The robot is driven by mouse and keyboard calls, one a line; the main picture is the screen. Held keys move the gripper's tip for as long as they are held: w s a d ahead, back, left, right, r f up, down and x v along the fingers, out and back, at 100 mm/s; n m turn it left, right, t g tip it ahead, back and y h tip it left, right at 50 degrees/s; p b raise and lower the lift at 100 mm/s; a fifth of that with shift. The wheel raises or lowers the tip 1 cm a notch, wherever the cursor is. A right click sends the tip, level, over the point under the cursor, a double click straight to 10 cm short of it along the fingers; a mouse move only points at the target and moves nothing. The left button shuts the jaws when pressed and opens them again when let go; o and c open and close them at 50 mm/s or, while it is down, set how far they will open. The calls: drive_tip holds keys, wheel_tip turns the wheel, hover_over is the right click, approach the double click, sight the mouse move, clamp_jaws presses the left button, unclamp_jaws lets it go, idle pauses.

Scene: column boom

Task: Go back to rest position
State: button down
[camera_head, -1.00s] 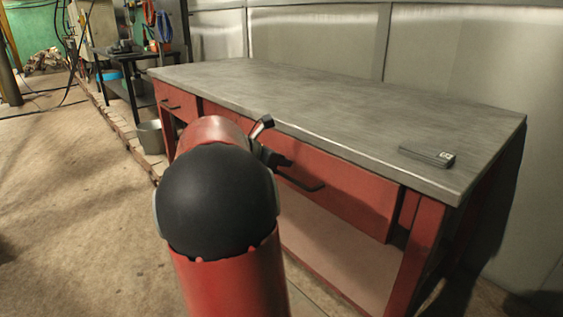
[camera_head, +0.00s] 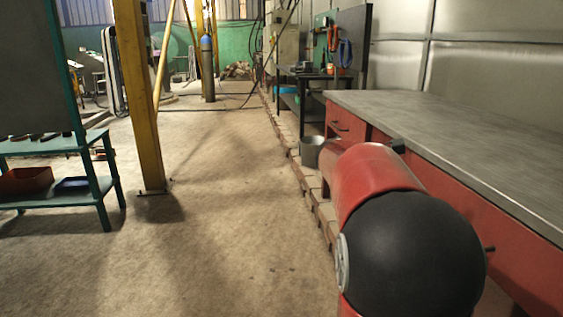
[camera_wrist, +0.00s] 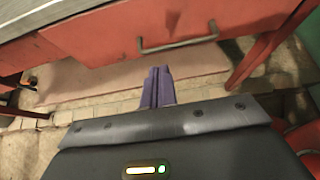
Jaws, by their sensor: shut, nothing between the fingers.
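My gripper (camera_wrist: 158,86) shows in the wrist view as two purple fingers pressed together, with nothing between them. It points toward the front of the red workbench, below a drawer front (camera_wrist: 110,35) with a grey bar handle (camera_wrist: 178,45). I cannot tell how far the fingertips are from the bench. In the head view my red and black arm fills the lower right and hides most of the gripper.
The workbench's grey top (camera_head: 450,130) runs along the right. A metal bucket (camera_head: 311,152) stands beside its far end. A yellow post (camera_head: 138,100) and a green shelf rack (camera_head: 60,160) stand at left. The concrete floor (camera_head: 215,220) between is clear.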

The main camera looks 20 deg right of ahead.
drive_tip(key=s+a+f+m+t+y, duration=0.2)
drive_tip(key=s+a+f+m+y, duration=0.1)
drive_tip(key=a, duration=0.8)
drive_tip(key=s+a+f+m+t+y, duration=0.3)
drive_tip(key=a+m, duration=0.4)
drive_tip(key=a, duration=0.4)
drive_tip(key=s+a+f+m+t+y, duration=0.3)
drive_tip(key=s+a+f+m+y, duration=0.2)
drive_tip(key=a, duration=0.6)
drive_tip(key=shift+s+a+y, duration=0.2)
drive_tip(key=shift+s+y, duration=0.1)
drive_tip(key=shift+s, duration=0.4)
